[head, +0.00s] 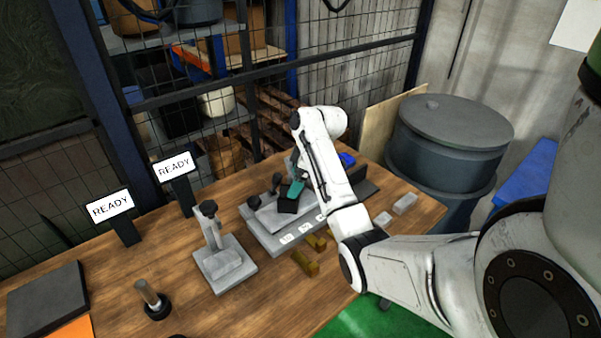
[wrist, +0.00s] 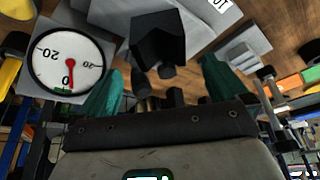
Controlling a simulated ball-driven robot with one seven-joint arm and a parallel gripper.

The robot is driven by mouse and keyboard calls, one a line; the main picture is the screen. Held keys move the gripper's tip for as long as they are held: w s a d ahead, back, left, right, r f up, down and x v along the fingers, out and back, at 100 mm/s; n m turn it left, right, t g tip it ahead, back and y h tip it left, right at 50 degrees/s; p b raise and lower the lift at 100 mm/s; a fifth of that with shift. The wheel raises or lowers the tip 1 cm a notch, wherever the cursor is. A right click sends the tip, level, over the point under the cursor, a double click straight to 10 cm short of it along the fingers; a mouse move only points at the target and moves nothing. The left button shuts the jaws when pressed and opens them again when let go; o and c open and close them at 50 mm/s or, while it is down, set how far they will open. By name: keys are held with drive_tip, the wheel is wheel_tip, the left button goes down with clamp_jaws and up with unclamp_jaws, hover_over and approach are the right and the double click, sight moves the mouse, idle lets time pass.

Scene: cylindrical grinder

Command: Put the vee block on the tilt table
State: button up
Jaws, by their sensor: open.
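My gripper (head: 293,188) is open, its teal fingertips low over the grey machine bed in the middle of the bench. The wrist view shows the two fingers (wrist: 160,88) apart, with a dark angular block (wrist: 158,38) beyond and between them. That block, perhaps the vee block, shows in the head view (head: 288,206) just below the fingertips. I cannot see its notch or whether the fingers touch it. It appears over a pale sloping slab (head: 275,219) on the labelled grey base (head: 262,236), which may be the tilt table. My arm hides part of the base.
Brass pieces (head: 306,263) lie in front, pale blocks (head: 404,203) to the right. A round dial (wrist: 70,65) is close at left in the wrist view. Two READY signs (head: 174,166) stand behind.

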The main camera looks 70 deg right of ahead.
drive_tip(key=v, duration=0.3)
drive_tip(key=shift+s+r, duration=0.1)
drive_tip(key=shift+r, duration=0.15)
idle(0.4)
drive_tip(key=w+a+f+m, duration=0.1)
drive_tip(key=a+f, duration=0.2)
drive_tip(key=a, duration=0.6)
drive_tip(key=w+a+f, duration=0.2)
drive_tip(key=a+f, duration=0.1)
drive_tip(key=a, duration=0.7)
drive_tip(key=w+a+f+m, duration=0.1)
drive_tip(key=a+f, duration=0.2)
drive_tip(key=a, duration=0.6)
drive_tip(key=s+a+r+h, duration=0.1)
drive_tip(key=s+a, duration=0.6)
drive_tip(key=a, duration=0.4)
drive_tip(key=s+d+f+m+g+b, duration=0.1)
drive_tip(key=s+f+g, duration=0.1)
drive_tip(key=s+f, duration=0.4)
drive_tip(key=s, duration=0.4)
drive_tip(key=shift+g, duration=0.4)
drive_tip(key=shift+d, duration=0.1)
